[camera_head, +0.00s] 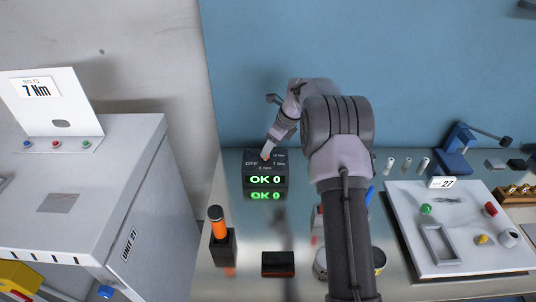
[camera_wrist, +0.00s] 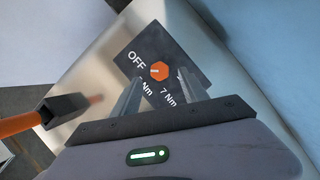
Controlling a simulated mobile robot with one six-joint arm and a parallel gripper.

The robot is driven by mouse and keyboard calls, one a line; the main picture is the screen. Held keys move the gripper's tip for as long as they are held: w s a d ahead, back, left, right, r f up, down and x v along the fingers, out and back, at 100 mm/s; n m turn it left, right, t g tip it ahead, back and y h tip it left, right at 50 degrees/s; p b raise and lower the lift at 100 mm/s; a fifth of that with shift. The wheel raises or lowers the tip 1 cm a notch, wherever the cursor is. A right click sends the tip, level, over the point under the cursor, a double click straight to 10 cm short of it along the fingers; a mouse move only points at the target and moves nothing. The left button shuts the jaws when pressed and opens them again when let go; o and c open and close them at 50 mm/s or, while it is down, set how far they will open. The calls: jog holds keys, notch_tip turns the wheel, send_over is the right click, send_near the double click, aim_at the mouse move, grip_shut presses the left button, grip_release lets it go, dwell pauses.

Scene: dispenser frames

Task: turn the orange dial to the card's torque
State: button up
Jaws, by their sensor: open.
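The card (camera_head: 36,89) on the white cabinet at the left reads "BOLTS 7 Nm". The orange dial (camera_wrist: 159,71) sits on the dark top of a small box (camera_head: 264,189). In the wrist view its labels read OFF, 7 Nm and another Nm value partly hidden by a finger. A small pale mark on the dial appears to face the OFF side. The box's display reads "OK 0" in green. My gripper (camera_wrist: 158,78) is open above the box, its fingertips on either side of the dial in the wrist view. Contact cannot be told.
An orange-handled tool (camera_head: 216,222) stands in a dark holder in front of the box. A black-and-red block (camera_head: 278,264) lies nearer. A white board (camera_head: 465,258) with small parts lies at the right. The blue wall is close behind the box.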

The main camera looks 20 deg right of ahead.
jog(key=shift+x, duration=1.55)
jog(key=shift+r, duration=0.1)
jog(key=shift+c, duration=0.4)
grip_shut()
jog(key=shift+r+n+p, duration=0.1)
jog(key=shift+n+p, duration=0.2)
jog(key=shift+p, duration=0.05)
jog(key=n+p, duration=0.1)
jog(key=p, duration=0.1)
jog(key=shift+w+r+n+y+p, duration=0.1)
jog(key=shift+n+y+p, duration=0.2)
jog(key=shift+n+y, duration=0.1)
jog(key=shift+w+d+f+n+g+p, duration=0.1)
jog(key=shift+n+g+p, duration=0.35)
jog(key=shift+n+p, duration=0.35)
jog(key=shift+w+d+f+n+g+p, duration=0.1)
jog(key=shift+n+g+p, duration=0.45)
jog(key=shift+n, duration=0.45)
jog(key=shift+y, duration=0.4)
